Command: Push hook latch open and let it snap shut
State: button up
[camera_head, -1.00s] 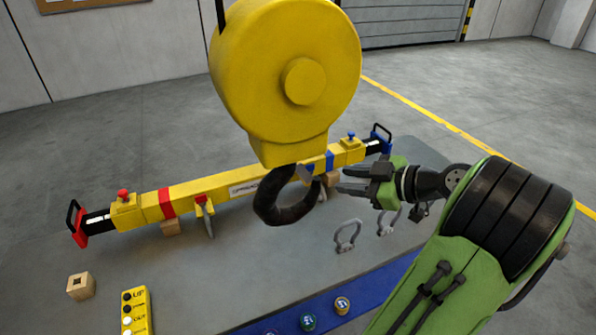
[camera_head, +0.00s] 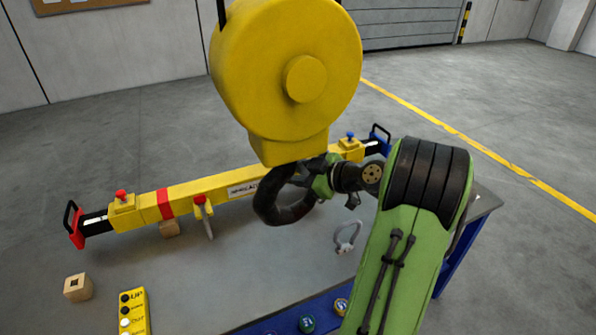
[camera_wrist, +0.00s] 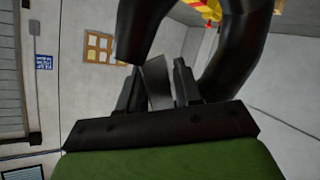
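The black crane hook (camera_head: 270,205) hangs below the yellow hoist block (camera_head: 285,70). In the wrist view the dark hook (camera_wrist: 240,60) curves above and to the right of my gripper (camera_wrist: 160,80). The grey plate-like latch (camera_wrist: 156,84) shows between the two fingers, which stand apart. I cannot tell whether a finger touches it. In the head view my gripper (camera_head: 300,178) is at the hook's opening, with its fingertips partly hidden by the hook and block. The latch cannot be made out there.
A yellow spreader beam (camera_head: 215,187) with red and blue handles lies behind the hook on the grey table (camera_head: 250,265). A grey shackle (camera_head: 347,237) stands right of the hook. A yellow button panel (camera_head: 133,313) and a wooden block (camera_head: 77,287) are at the front left.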

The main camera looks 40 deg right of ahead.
jog(key=shift+c, duration=0.2)
grip_shut()
jog(key=shift+f, duration=0.15)
jog(key=shift+w+a+f+b, duration=0.1)
jog(key=shift+b, duration=0.5)
jog(key=shift+a+m+t+y+b, duration=0.15)
jog(key=shift+m+t+y+b, duration=0.15)
jog(key=shift+m+b, duration=0.1)
jog(key=shift+o, duration=0.2)
grip_release()
jog(key=shift+r, duration=0.2)
